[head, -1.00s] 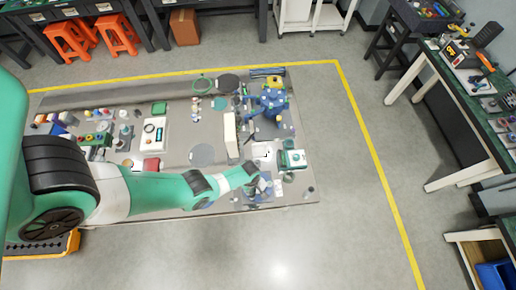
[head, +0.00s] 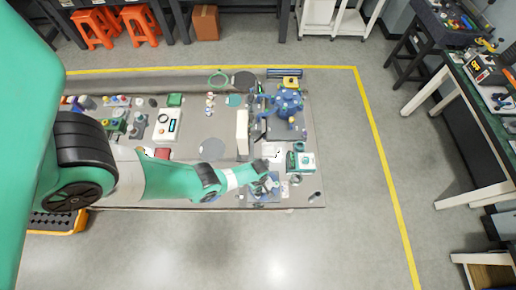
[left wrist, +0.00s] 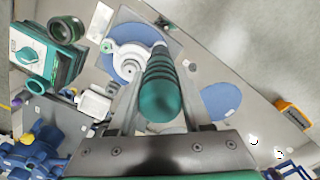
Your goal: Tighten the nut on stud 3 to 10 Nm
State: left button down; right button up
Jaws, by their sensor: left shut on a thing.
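My left gripper (head: 268,186) is over the near right part of the grey table, in front of the blue valve-like body (head: 288,103). In the left wrist view my left gripper (left wrist: 158,72) is shut on a tool with a ribbed teal handle (left wrist: 160,98). The handle points toward the camera and hides the tool's far end. A white round fitting (left wrist: 122,66) on a blue disc lies beyond it; I cannot tell whether the tool touches it. I cannot make out stud 3, its nut or a torque reading. My right gripper is not in view.
A green-and-white device (head: 300,162) stands just right of my left gripper on the table (head: 190,182). Another blue disc (left wrist: 220,101) lies to the right in the left wrist view.

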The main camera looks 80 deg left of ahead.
pick_arm(q)
jog(key=shift+f+b, duration=1.1)
dwell(2.1)
